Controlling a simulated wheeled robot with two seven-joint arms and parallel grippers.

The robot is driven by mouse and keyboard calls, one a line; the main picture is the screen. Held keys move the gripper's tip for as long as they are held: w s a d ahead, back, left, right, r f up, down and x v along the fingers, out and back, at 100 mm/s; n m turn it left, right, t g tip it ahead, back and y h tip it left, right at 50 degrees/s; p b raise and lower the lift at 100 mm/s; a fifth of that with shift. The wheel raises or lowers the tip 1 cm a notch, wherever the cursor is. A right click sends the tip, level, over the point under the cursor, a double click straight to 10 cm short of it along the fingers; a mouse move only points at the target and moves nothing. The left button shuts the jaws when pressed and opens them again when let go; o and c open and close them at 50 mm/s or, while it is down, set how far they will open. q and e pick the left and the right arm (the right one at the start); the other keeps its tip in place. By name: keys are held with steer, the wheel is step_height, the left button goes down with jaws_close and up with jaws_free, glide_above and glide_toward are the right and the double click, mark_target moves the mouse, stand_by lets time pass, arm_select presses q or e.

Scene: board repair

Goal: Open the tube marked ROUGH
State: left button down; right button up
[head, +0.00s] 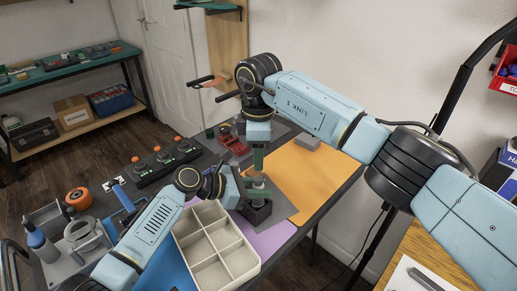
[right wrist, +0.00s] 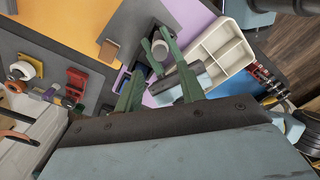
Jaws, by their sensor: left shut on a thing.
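A small grey cylinder (right wrist: 159,50), which looks like the tube, stands between the green fingers of my left gripper (head: 254,188). No ROUGH mark can be read on it. A dark block (head: 257,212) is right below it in the head view. My left gripper is shut on the tube from the side. My right gripper (head: 258,168) points down just above it. In the right wrist view the two green fingers of my right gripper (right wrist: 158,72) are spread, with a gap between them and the tube beyond. The lower part of the tube is hidden.
A cream compartment tray (head: 215,250) lies close in front of the left gripper. An orange mat (head: 305,175) to the right is mostly clear. A dark strip with orange-topped knobs (head: 165,165), a red tool (head: 233,142) and an orange tape roll (head: 79,198) lie on the left of the bench.

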mark_target(258, 178)
step_height(258, 178, down, 7)
steer(key=shift+r, duration=0.1)
steer(key=shift+c, duration=0.3)
jaws_close()
steer(key=n, duration=1)
steer(key=shift+o, duration=0.6)
jaws_free()
